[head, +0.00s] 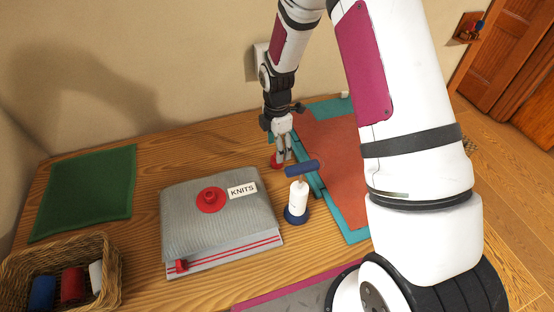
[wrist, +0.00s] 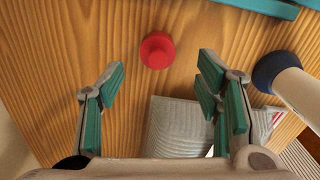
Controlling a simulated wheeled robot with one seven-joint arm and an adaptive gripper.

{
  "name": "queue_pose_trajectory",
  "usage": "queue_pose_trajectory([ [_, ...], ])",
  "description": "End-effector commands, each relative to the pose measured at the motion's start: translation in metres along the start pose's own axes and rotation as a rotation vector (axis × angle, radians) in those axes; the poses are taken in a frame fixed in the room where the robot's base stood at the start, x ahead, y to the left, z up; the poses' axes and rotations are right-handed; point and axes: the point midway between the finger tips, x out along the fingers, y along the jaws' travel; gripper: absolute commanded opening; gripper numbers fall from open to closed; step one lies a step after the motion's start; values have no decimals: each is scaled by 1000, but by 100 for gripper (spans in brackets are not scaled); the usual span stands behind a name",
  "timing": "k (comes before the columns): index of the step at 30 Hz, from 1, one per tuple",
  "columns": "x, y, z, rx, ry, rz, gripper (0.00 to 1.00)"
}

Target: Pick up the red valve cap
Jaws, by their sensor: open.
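A red round cap with a raised centre (wrist: 157,50) sits on the bare wooden table top. It also shows in the head view (head: 276,161), partly covered by my fingers. My gripper (head: 284,157) is open and points down just above and beside this cap. In the wrist view, my gripper (wrist: 161,76) has its teal-padded fingers wide apart, with the cap between their lines and slightly beyond the tips. Nothing is held. A second, similar red round piece (head: 210,199) lies on top of the grey knit stack.
The grey knit stack (head: 180,230) labelled KNITS stands front left of my gripper. A white bottle (head: 298,197) with a blue base and a dark blue bar on top stands close by. An orange-and-teal mat (head: 335,150) lies right. A wicker basket (head: 108,275) and green cloth (head: 85,192) lie left.

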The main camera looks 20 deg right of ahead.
Motion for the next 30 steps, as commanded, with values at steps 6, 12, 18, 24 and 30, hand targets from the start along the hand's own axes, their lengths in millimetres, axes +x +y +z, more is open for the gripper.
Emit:
queue_pose_trajectory([
  [6, 13, 0, 0, 0, 0, -2, 59],
  [12, 38, 2, 1, 0, -1, -2, 59],
  [18, 56, 3, 2, 1, 0, -1, 59],
  [24, 58, 4, 2, 1, -1, 1, 59],
  [30, 58, 3, 2, 1, 0, 1, 25],
])
